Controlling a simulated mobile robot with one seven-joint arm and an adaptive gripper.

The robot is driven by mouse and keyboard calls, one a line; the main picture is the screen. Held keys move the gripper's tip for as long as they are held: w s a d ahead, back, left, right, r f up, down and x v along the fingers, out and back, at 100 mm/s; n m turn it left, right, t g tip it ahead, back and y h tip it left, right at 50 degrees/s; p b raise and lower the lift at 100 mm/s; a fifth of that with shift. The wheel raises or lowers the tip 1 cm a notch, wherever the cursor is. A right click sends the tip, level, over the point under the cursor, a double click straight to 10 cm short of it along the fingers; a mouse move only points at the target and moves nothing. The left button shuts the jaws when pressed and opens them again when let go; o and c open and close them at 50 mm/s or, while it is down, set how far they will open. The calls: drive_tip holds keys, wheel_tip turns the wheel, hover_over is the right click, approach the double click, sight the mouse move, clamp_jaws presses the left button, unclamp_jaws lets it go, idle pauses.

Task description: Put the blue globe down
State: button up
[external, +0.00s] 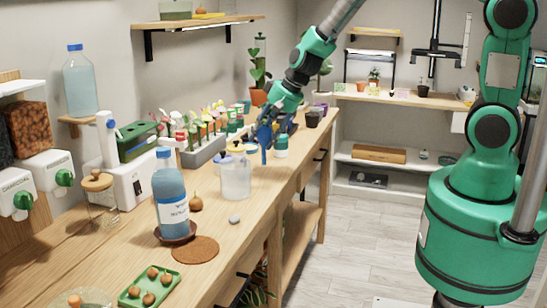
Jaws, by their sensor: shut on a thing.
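The blue globe (264,136) hangs above the wooden bench with its narrow stem pointing down. My gripper (267,122) is shut on it from above, and the fingers partly hide its top. The stem's lower end is close to the bench behind the clear pitcher (236,179); I cannot tell whether it touches anything. The pitcher stands upright, with blue, dark and yellow tops showing at its rim.
A teal-and-white jar (281,146) stands just right of the globe. A planter of small coloured items (203,150) is behind left. A blue bottle (170,198) stands nearer, beside a cork mat (195,250). The bench (235,232) has bare wood right of the mat.

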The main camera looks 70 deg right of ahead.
sight(262, 147)
drive_tip(key=shift+f+b, duration=0.75)
drive_tip(key=shift+f, duration=0.9)
drive_tip(key=shift+f, duration=0.2)
drive_tip(key=o, duration=1.2)
drive_tip(key=shift+o, duration=0.2)
drive_tip(key=shift+r, duration=0.2)
drive_tip(key=shift+s+r, duration=0.1)
drive_tip(key=shift+r, duration=0.15)
drive_tip(key=p+v, duration=0.3)
drive_tip(key=v, duration=0.8)
drive_tip(key=shift+s, duration=0.2)
drive_tip(key=shift+r, duration=0.25)
